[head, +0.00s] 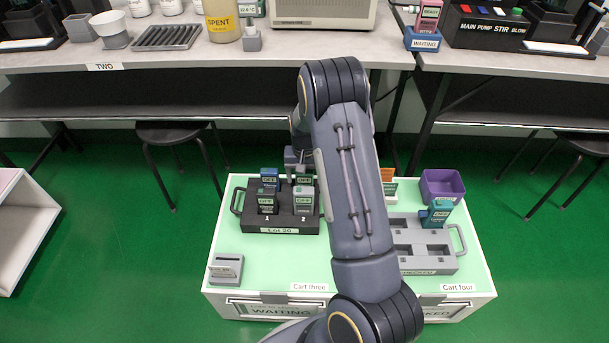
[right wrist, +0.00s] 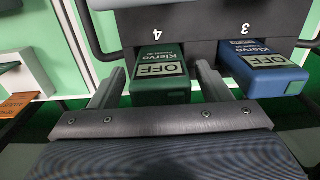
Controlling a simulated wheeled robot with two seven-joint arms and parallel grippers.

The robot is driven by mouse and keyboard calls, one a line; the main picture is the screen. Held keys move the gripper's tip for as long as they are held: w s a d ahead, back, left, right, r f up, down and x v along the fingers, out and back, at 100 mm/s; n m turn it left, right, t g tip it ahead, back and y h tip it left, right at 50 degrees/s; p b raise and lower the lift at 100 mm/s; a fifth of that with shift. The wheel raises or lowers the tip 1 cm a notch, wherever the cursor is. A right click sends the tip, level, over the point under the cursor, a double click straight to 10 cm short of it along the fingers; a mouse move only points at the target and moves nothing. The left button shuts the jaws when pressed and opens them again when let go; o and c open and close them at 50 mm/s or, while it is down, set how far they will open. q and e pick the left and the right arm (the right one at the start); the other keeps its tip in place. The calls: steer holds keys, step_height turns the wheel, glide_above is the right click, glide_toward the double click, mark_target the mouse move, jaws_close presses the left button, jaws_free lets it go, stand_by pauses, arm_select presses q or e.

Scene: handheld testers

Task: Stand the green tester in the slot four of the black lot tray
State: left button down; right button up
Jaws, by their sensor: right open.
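The black lot tray (head: 282,228), labelled Lot 20, lies on the left part of the light green cart top. The green tester (right wrist: 160,78) stands at slot four, its screen reading OFF; in the head view my gripper and arm partly cover it. My right gripper (right wrist: 160,72) is open, one finger on each side of the green tester; whether they touch it I cannot tell. A blue tester (right wrist: 262,70) stands beside it in slot three. A black tester (head: 267,203) is in slot one and a grey tester (head: 303,200) in slot two. My left gripper is out of view.
A grey tray (head: 425,263) with open slots holds a teal tester (head: 437,213) on the right. A purple bin (head: 442,186) stands behind it. A small grey stand (head: 226,268) sits at the front left. My right arm crosses the cart's middle.

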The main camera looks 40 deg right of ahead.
step_height(320, 180, up, 11)
steer(key=p, duration=0.4)
steer(key=shift+r, duration=0.15)
steer(key=s+a+r+n+t+y, duration=0.1)
steer(key=s+a+r+t+y, duration=0.1)
steer(key=s+a+r, duration=0.4)
steer(key=s+a+r+n+t+y, duration=0.1)
steer(key=s+a+r, duration=0.35)
steer(key=r, duration=0.35)
steer(key=s+a+r+n+t, duration=0.1)
steer(key=s+a+n, duration=0.1)
steer(key=s+a, duration=0.3)
steer(key=s+a+r+n+t, duration=0.1)
steer(key=s+a, duration=0.4)
steer(key=s, duration=0.5)
steer(key=shift+r+n+t+y, duration=0.15)
steer(key=shift+n+t+y, duration=0.2)
steer(key=shift+n, duration=0.35)
step_height(320, 180, up, 28)
steer(key=p, duration=2.8)
